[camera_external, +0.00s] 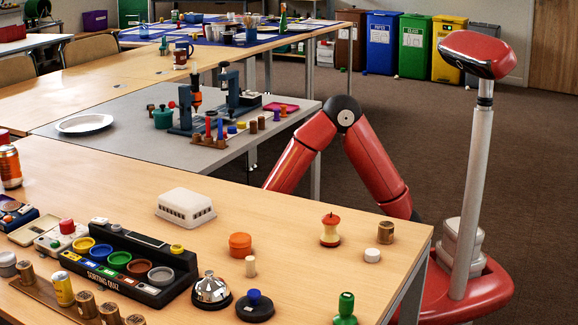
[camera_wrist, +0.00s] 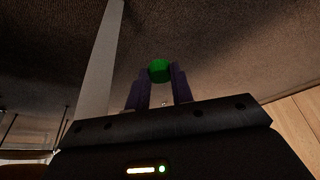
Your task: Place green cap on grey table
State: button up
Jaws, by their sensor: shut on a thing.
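The green cap (camera_wrist: 159,70) sits between the two fingertips of my gripper (camera_wrist: 160,88) in the wrist view. The gripper is shut on it, over dark carpet. In the external view my red arm bends down behind the front wooden table, and its gripper and the cap are hidden there. The grey table (camera_external: 120,141) is in the middle of the external view, beyond the front table. It has bare surface around the plate and toward its near edge.
On the grey table are a white plate (camera_external: 84,123), two blue presses (camera_external: 186,119) and several small pegs. The front wooden table (camera_external: 130,185) carries a sorting quiz box (camera_external: 118,267), a white box (camera_external: 186,206) and several small items. A pale post (camera_wrist: 100,70) rises beside my gripper.

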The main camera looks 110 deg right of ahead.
jog(key=s+d+r+n+p, duration=0.1)
jog(key=d+r+p, duration=0.1)
jog(key=d+r, duration=0.35)
jog(key=s+d+r+p, duration=0.1)
jog(key=d+r, duration=0.2)
jog(key=r, duration=0.5)
notch_tip(320, 180, up, 17)
jog(key=d+m+h+b, duration=0.1)
jog(key=m+b, duration=0.2)
jog(key=m, duration=0.1)
jog(key=s+a+r+n+y, duration=0.1)
jog(key=s+a+r+n, duration=0.1)
jog(key=a+r, duration=0.55)
jog(key=s+a+r+n+y, duration=0.1)
jog(key=s+a+r+n, duration=0.1)
jog(key=a+r, duration=0.55)
jog(key=s+a+r+n+y, duration=0.1)
jog(key=s+a+r+n, duration=0.2)
jog(key=s+a, duration=0.2)
jog(key=s+a+r+n+g, duration=0.1)
jog(key=s+a+r+n, duration=0.2)
jog(key=s+a, duration=0.3)
jog(key=a+r, duration=0.1)
jog(key=a, duration=0.2)
jog(key=shift+s+a+r+y, duration=0.15)
jog(key=shift+s+a+y, duration=0.15)
jog(key=shift+a+y, duration=0.1)
jog(key=shift+b, duration=0.3)
